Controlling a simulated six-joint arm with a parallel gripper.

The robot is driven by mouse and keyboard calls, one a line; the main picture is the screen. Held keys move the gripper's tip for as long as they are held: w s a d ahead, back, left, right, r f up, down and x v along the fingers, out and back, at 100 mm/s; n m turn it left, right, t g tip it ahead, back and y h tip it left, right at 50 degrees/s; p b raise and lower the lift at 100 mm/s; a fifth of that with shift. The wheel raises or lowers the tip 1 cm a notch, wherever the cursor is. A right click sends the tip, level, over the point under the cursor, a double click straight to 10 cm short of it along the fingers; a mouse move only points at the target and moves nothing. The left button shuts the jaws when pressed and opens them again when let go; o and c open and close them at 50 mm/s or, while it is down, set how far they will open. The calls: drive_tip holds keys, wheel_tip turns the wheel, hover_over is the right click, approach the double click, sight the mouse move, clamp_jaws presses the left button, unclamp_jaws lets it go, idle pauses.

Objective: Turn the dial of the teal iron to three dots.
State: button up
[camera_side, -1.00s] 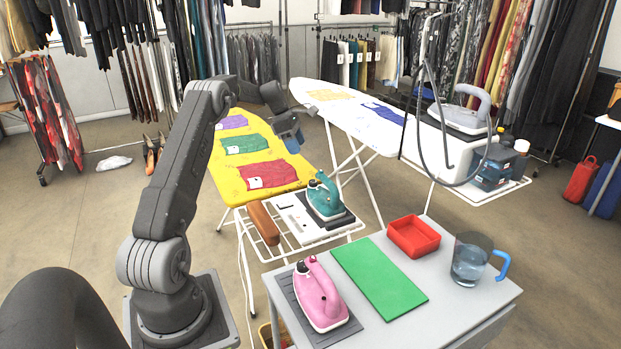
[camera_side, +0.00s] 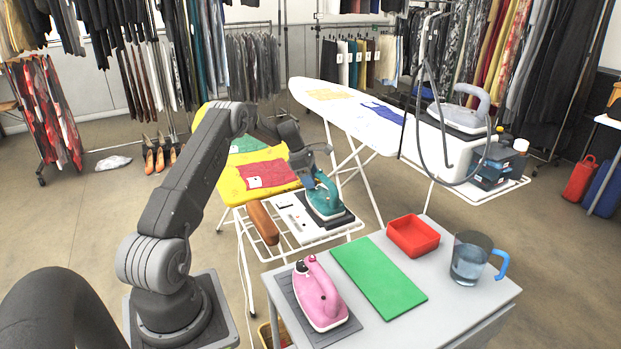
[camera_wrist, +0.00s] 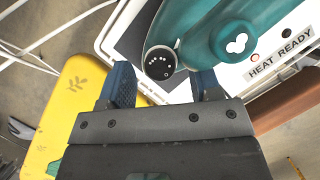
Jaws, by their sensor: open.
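The teal iron (camera_side: 325,203) stands on a dark pad at the end of the yellow ironing board. In the wrist view its teal body (camera_wrist: 205,28) fills the top. Its dial (camera_wrist: 160,62) is a round black knob with white dots and a small ring mark; I cannot tell which setting is selected. My gripper (camera_wrist: 163,82) is open, its two blue fingertips left and right of the dial and slightly below it, with no clear contact. In the side view my gripper (camera_side: 307,163) is just above and behind the iron, partly overlapping it.
A white panel by the iron reads "HEAT READY" (camera_wrist: 281,54). A brown wooden block (camera_side: 263,222) lies on the wire rack. The grey table holds a pink iron (camera_side: 319,296), a green mat (camera_side: 378,277), a red tray (camera_side: 413,248) and a jug (camera_side: 470,262).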

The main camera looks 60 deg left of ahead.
drive_tip(key=c, duration=0.9)
drive_tip(key=shift+c, duration=0.2)
drive_tip(key=m, duration=0.2)
drive_tip(key=m+g+h, duration=0.1)
drive_tip(key=m, duration=0.1)
drive_tip(key=shift+w+a+m, duration=0.1)
drive_tip(key=shift+w+m, duration=0.05)
drive_tip(key=shift+m, duration=0.15)
drive_tip(key=m+g, duration=0.1)
drive_tip(key=m, duration=0.2)
drive_tip(key=shift+w+m+g+h, duration=0.1)
drive_tip(key=shift+m+g+h, duration=0.2)
drive_tip(key=shift+g+h, duration=0.1)
drive_tip(key=shift+m, duration=0.6)
drive_tip(key=o, duration=0.9)
